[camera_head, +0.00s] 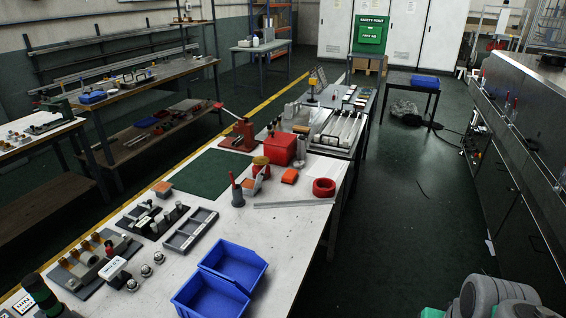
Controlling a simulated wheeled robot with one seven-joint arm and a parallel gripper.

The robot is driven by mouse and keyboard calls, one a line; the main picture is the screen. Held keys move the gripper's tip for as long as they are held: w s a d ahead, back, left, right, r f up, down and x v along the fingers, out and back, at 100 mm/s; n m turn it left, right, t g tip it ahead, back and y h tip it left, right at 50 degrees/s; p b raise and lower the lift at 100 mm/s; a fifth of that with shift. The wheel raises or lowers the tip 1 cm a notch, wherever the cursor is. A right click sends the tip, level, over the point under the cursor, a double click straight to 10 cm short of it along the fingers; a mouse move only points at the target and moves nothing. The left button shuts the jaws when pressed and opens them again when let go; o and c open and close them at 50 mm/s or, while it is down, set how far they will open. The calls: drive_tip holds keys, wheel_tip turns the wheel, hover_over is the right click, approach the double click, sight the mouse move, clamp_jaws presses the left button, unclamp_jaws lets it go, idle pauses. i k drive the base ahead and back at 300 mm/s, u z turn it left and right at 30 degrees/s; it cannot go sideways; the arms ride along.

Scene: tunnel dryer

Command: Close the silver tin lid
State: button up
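I cannot pick out a silver tin with a lid for certain. My gripper is not in view. Only grey and green rounded parts, likely of my own arm, show at the bottom right corner, apart from the bench.
Two blue bins (234,262) sit at the near bench edge. A grey divided tray (190,230), a red box (280,148) and a red ring (324,187) lie farther along. A long metal machine (520,130) stands right. The floor (400,230) between is mostly clear.

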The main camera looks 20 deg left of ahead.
sight(259, 178)
drive_tip(key=i, duration=1.5)
drive_tip(key=u, duration=2.9)
